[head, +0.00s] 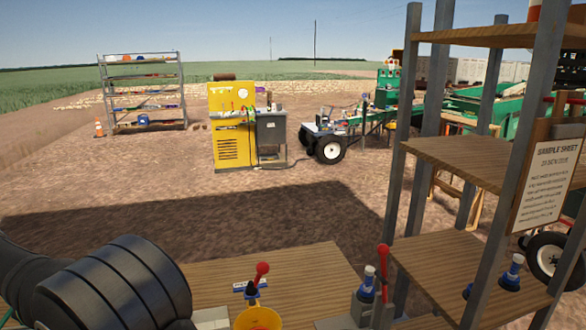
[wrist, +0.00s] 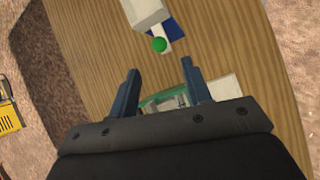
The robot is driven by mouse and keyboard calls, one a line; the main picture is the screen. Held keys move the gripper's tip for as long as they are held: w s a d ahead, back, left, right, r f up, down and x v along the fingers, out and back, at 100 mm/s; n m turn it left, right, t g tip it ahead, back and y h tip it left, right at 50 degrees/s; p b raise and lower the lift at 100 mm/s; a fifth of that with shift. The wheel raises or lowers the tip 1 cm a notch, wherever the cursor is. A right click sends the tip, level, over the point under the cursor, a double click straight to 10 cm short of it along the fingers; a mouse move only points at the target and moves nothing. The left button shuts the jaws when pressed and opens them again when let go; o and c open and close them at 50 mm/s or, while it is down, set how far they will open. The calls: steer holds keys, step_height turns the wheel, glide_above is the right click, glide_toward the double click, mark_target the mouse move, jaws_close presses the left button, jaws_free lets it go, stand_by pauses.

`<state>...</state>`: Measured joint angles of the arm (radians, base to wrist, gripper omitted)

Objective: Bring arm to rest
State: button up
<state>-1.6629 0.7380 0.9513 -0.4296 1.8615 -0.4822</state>
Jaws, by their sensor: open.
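My gripper (wrist: 160,92) shows in the wrist view with its two dark fingers apart and nothing between the tips. It hangs over a wooden tabletop (wrist: 95,50). A green and white item (wrist: 165,102) lies beyond and partly behind the fingers; I cannot tell what it is. In the head view a dark part of my arm fills the lower left, and the gripper is out of the picture there. The wooden bench (head: 290,275) shows at the bottom of the head view.
A yellow cabinet (head: 230,130) stands farther off.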

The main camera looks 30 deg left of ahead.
steer(key=x, duration=0.8)
steer(key=shift+w+d, duration=0.1)
steer(key=shift+d, duration=0.05)
steer(key=shift+g+y, duration=0.9)
steer(key=r, duration=0.3)
steer(key=w+d+r, duration=0.1)
steer(key=r, duration=0.1)
steer(key=w+d+r+g+y, duration=0.1)
steer(key=r, duration=1)
steer(key=w+d+r+g+y, duration=0.1)
steer(key=d+r, duration=0.1)
steer(key=r, duration=1)
steer(key=shift+d+r+g+y, duration=0.2)
steer(key=shift+d+g+y, duration=0.1)
steer(key=shift+g+y, duration=0.1)
steer(key=shift+w, duration=0.1)
